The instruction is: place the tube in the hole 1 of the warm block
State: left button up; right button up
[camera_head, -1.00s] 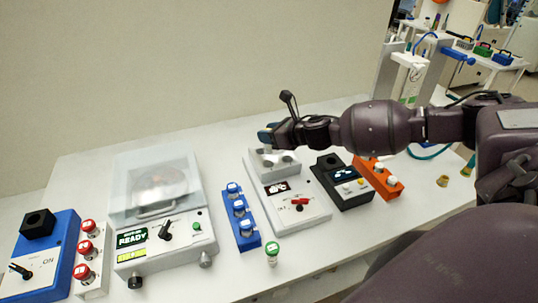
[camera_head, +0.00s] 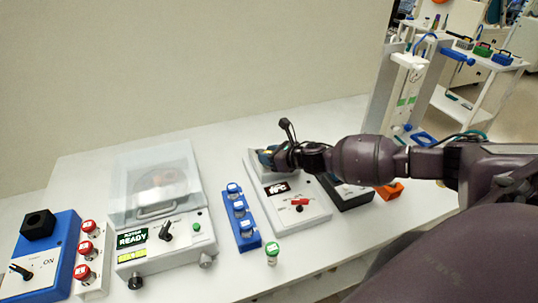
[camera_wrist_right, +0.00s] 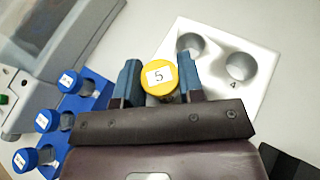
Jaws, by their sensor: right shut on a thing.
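My right gripper (camera_wrist_right: 158,80) is shut on a tube with a yellow cap (camera_wrist_right: 160,77) marked 5. In the head view this gripper (camera_head: 266,156) is low over the back of the warm block (camera_head: 306,212), a white box with a red-lit display and a red switch. The wrist view shows two open holes in the block's white top (camera_wrist_right: 218,92), beside and beyond the right finger; the numeral 4 is at one. The tube's body and the holes under the gripper are hidden, so I cannot tell whether the tube is in a hole. My left gripper is not in view.
A blue rack (camera_head: 245,234) with blue-capped tubes stands left of the block, with a green-capped tube (camera_head: 272,252) in front. A clear-lidded machine (camera_head: 164,241) is further left. A black box (camera_head: 350,196) and an orange rack (camera_head: 390,190) sit right, partly under my arm.

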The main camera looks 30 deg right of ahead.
jog(key=shift+f, duration=0.2)
jog(key=o, duration=0.9)
jog(key=shift+r, duration=0.15)
jog(key=shift+s+d+r, duration=0.1)
jog(key=shift+s, duration=0.1)
jog(key=b+v, duration=0.1)
jog(key=v, duration=1)
jog(key=shift+s+r+b, duration=0.2)
jog(key=shift+b, duration=0.1)
jog(key=shift+d, duration=0.15)
